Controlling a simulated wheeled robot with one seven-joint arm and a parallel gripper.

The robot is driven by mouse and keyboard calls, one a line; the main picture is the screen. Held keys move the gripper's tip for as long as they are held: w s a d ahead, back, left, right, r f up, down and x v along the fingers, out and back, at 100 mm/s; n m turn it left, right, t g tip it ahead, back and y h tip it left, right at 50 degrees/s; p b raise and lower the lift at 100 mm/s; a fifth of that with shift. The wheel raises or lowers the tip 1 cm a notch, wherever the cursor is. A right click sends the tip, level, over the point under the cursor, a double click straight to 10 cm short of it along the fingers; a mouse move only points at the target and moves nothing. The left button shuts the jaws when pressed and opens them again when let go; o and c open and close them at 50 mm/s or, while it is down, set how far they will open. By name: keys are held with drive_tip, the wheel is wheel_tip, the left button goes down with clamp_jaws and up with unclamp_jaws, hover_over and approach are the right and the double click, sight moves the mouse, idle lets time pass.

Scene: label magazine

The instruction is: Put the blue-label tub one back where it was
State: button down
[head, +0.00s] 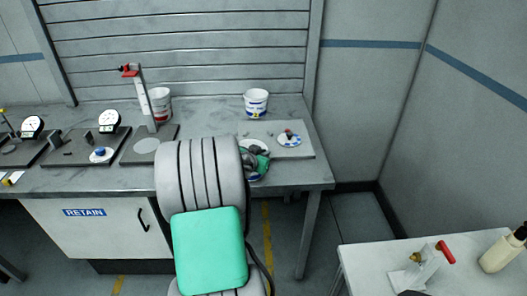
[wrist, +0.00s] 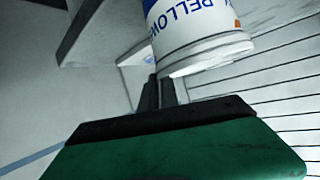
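A white tub with blue lettering and an orange mark (wrist: 195,30) fills the top of the wrist view, cut off by the frame. My gripper (wrist: 160,80) has its dark fingers close together at the tub's rim, apparently shut on it; the tips are partly hidden. In the head view my gripper (head: 256,158) is near the bench's front edge, largely covered by my arm. White and blue parts of the held tub (head: 253,177) show just below it. Another white tub with a blue label (head: 256,103) stands upright at the back of the bench.
On the bench (head: 215,112) are a grey plate (head: 300,150) bearing a white disc (head: 289,139), a red-label tub (head: 160,105), a tall stand (head: 146,100) and dial gauges (head: 109,121). A side table (head: 375,260) holds a bottle (head: 503,250). Bench space between the stand and back blue-label tub is clear.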

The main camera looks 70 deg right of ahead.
drive_tip(key=c, duration=2.1)
unclamp_jaws()
drive_tip(key=shift+f+b, duration=0.2)
drive_tip(key=shift+b, duration=0.1)
drive_tip(key=o, duration=0.5)
drive_tip(key=shift+r, duration=0.1)
